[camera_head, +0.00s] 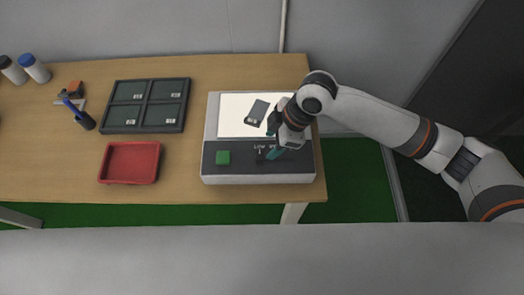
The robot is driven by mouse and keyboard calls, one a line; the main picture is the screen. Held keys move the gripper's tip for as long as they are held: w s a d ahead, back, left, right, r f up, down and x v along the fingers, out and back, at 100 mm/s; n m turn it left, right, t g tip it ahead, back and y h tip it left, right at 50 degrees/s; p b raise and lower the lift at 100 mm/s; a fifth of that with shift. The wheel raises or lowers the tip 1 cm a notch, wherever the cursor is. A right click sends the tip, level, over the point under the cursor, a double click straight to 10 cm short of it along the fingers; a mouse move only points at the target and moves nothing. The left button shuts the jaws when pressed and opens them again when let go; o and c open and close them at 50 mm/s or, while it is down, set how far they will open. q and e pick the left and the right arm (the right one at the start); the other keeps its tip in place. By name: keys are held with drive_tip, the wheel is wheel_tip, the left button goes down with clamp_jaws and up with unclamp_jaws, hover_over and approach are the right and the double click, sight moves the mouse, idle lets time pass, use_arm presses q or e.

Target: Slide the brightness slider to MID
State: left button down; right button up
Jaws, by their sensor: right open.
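A light grey test box (210,128) stands at the right end of the wooden table, with a white lit panel on top and a dark control strip along its front. A small dark slider knob (260,158) shows on the strip below the label LOW; the label to its right is partly hidden. My right arm hides the right part of the panel and some of the labels. My left gripper does not show.
A green button (222,157) is on the strip's left. A dark phone (257,112) lies on the panel.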

sight(261, 155)
drive_tip(key=x, duration=0.7)
drive_tip(key=shift+a+f, duration=0.15)
drive_tip(key=shift+f, duration=0.05)
